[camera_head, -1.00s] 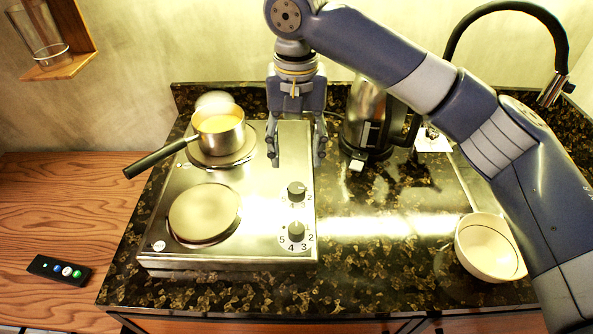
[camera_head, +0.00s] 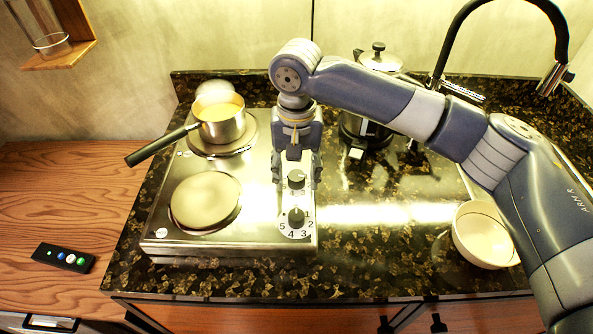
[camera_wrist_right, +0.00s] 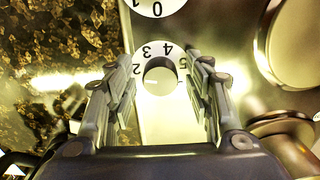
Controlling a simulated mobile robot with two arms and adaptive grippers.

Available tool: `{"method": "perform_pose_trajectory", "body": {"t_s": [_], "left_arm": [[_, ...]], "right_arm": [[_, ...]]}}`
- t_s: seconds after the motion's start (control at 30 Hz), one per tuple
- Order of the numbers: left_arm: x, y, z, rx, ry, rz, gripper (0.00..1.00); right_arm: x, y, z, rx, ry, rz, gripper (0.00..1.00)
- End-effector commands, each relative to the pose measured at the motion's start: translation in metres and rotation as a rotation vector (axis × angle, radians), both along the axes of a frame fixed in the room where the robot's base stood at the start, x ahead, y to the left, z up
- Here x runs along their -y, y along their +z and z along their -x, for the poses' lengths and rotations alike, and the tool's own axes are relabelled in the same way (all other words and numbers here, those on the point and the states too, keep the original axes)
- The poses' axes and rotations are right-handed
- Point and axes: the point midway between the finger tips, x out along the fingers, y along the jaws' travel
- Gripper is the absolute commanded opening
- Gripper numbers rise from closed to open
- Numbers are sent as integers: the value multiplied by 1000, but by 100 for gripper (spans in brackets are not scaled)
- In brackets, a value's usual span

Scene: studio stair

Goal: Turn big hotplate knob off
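The hotplate (camera_head: 255,228) is a steel unit with two dark knobs on its right side. The rear knob (camera_head: 297,179) sits between the fingers of my right gripper (camera_head: 296,183). In the right wrist view this knob (camera_wrist_right: 160,76) shows between the two spread fingers, with dial numbers 2 to 5 beside it. The fingers look apart from it. The front knob (camera_head: 296,216) stands free, its dial numbers visible; part of its dial (camera_wrist_right: 155,5) shows at the top of the wrist view. I cannot read either pointer surely. My left gripper is not in view.
The larger front plate (camera_head: 205,199) is bare. A pot (camera_head: 221,127) of yellow-orange contents stands on the rear plate, handle pointing left. A white bowl (camera_head: 484,238) is at the right. A remote (camera_head: 63,258) lies on the wooden top.

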Motion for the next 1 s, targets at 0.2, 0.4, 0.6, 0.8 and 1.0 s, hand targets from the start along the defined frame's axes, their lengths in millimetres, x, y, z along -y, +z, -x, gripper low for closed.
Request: {"method": "perform_pose_trajectory", "body": {"t_s": [0.2, 0.4, 0.6, 0.8, 1.0], "left_arm": [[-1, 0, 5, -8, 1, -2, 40], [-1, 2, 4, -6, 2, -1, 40], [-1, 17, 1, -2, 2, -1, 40], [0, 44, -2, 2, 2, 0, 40], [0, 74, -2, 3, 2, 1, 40]], "right_arm": [[0, 0, 0, 0, 0, 0, 7], [0, 1, 0, -1, 9, 0, 7], [0, 4, 0, -2, 67, 1, 7], [1, 6, 1, -5, 199, 2, 7], [1, 7, 1, -5, 382, 0, 7]]}}
